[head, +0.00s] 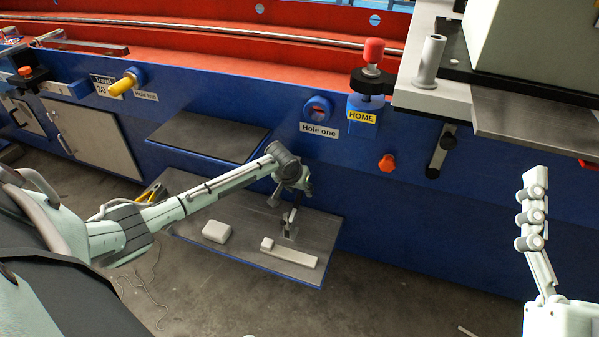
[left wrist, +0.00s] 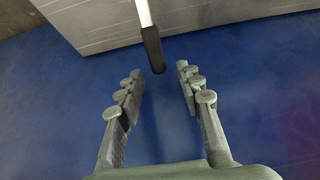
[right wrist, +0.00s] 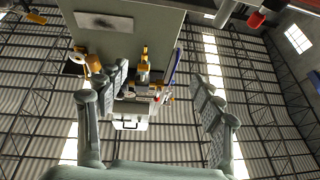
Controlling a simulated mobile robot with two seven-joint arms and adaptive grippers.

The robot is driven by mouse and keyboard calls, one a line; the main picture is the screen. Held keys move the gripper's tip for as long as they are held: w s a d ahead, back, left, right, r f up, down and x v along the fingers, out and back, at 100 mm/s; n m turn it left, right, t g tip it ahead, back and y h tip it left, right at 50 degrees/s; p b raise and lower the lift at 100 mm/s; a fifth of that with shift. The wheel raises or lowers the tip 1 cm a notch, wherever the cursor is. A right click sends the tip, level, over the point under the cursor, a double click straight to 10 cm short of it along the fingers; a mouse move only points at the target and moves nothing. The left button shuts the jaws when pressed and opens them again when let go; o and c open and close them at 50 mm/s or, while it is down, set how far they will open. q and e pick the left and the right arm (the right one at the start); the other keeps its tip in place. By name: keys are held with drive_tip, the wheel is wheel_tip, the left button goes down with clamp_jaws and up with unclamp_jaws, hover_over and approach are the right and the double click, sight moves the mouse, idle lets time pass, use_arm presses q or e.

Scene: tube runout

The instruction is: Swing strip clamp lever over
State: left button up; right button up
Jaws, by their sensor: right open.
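The strip clamp (head: 290,222) stands on the low grey shelf (head: 245,256), partly hidden behind my left gripper. Its lever (left wrist: 152,45), a pale rod with a black grip, shows in the left wrist view. The grip's end lies at the mouth of my left gripper (left wrist: 160,70), between the two spread fingertips. I cannot tell whether they touch it. In the head view the left gripper (head: 295,185) is just above the clamp, open. My right gripper (head: 533,212) is raised at the far right, open and empty; its spread fingers also show in the right wrist view (right wrist: 158,80).
A pale strip (head: 289,252) and a white block (head: 217,231) lie on the low shelf. An upper dark shelf (head: 208,137) juts out to the left. The blue machine wall (head: 230,85) stands close behind. A grey-topped unit (head: 535,120) overhangs at upper right.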

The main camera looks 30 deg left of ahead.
use_arm(q)
drive_tip(key=shift+r+p, duration=0.3)
drive_tip(key=shift+r, duration=0.05)
drive_tip(key=shift+r+p, duration=0.9)
drive_tip(key=shift+p, duration=0.2)
drive_tip(key=shift+r+p, duration=0.7)
drive_tip(key=shift+p, duration=0.15)
use_arm(e)
drive_tip(key=d+f+g+h, duration=0.3)
drive_tip(key=d+f+g, duration=0.15)
drive_tip(key=f, duration=0.45)
drive_tip(key=d+f+g+h, duration=0.25)
drive_tip(key=f+g, duration=0.35)
drive_tip(key=f, duration=0.3)
use_arm(q)
drive_tip(key=shift+r, duration=0.1)
drive_tip(key=shift+r+p, duration=0.9)
drive_tip(key=shift+p, duration=0.3)
use_arm(e)
drive_tip(key=s+d+f+m+g+h, duration=0.1)
drive_tip(key=s+d+f+g+h, duration=0.2)
drive_tip(key=s+d+f+g, duration=0.3)
drive_tip(key=shift+s+d+f+m, duration=0.3)
drive_tip(key=shift+s+d+f, duration=0.45)
drive_tip(key=shift+s+d, duration=0.9)
use_arm(q)
drive_tip(key=shift+r, duration=0.1)
use_arm(e)
drive_tip(key=shift+g+h, duration=0.25)
